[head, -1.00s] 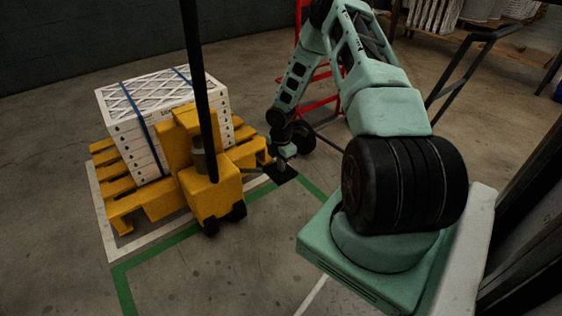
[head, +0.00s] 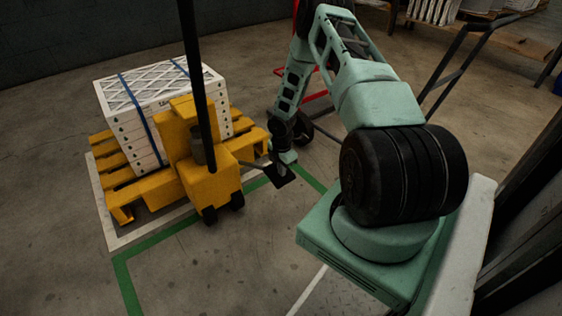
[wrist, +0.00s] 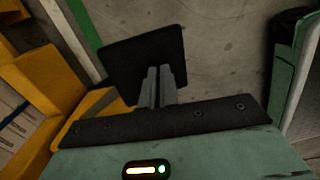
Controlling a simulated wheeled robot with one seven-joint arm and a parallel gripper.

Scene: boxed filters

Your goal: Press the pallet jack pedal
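The yellow pallet jack (head: 210,186) stands at the left with a dark upright handle (head: 192,60). Its pedal, a flat black plate (head: 279,177), sticks out to the right on a thin bar. The pedal also shows in the wrist view (wrist: 140,62), partly covered by my fingers. My gripper (head: 284,160) points down at the pedal, and its fingertips overlap the plate in the wrist view (wrist: 160,72). The fingers are together with nothing between them. Contact with the plate is likely but I cannot see it clearly.
White boxed filters (head: 160,100) with blue straps are stacked on a yellow pallet (head: 125,195). A red hand truck with dark wheels (head: 300,128) stands behind my arm. Green and white floor lines surround the pallet. The floor in front is clear.

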